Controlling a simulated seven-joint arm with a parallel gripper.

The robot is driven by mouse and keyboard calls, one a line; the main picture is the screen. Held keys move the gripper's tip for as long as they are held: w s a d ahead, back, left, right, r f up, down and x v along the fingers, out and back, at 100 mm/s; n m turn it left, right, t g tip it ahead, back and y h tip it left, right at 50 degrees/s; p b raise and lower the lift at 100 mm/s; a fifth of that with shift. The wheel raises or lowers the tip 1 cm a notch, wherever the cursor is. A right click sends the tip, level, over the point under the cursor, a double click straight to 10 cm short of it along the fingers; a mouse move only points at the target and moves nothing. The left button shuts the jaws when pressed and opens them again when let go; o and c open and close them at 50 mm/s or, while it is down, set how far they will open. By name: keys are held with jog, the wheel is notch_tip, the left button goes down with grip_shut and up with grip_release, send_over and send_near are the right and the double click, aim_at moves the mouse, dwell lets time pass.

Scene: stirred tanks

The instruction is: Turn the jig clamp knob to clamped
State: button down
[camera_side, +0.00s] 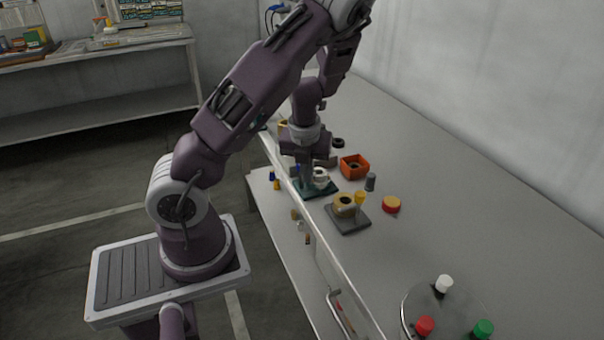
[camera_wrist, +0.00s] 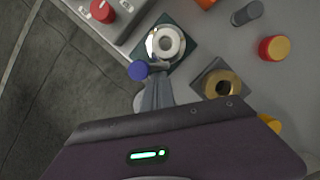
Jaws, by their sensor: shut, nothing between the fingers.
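A dark green plate (camera_side: 324,193) carries a white ring (camera_side: 320,174); in the wrist view the white ring (camera_wrist: 166,42) sits on the same plate (camera_wrist: 188,55). A blue knob (camera_wrist: 138,70) stands at that plate's near left corner. My gripper (camera_wrist: 157,78) is shut and empty, its fingertips just right of the blue knob; I cannot tell whether they touch it. The side view shows my gripper (camera_side: 305,186) low over the green plate. A grey plate (camera_side: 349,225) carries a gold ring (camera_side: 344,203) and a yellow knob (camera_side: 360,198). No label tells which knob is the clamp's.
An orange open box (camera_side: 354,167), a grey cylinder (camera_side: 370,182) and a red and yellow round piece (camera_side: 391,204) stand on the bench nearby. A grey box with a red knob (camera_wrist: 102,10) is at the wrist view's upper left. The bench's right side is largely clear.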

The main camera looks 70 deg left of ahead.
jog(key=n, duration=0.1)
jog(key=w+n, duration=0.1)
jog(key=shift+n+g, duration=0.3)
jog(key=shift+n, duration=0.1)
jog(key=shift+w+a, duration=0.4)
jog(key=shift+w, duration=0.15)
dwell(0.4)
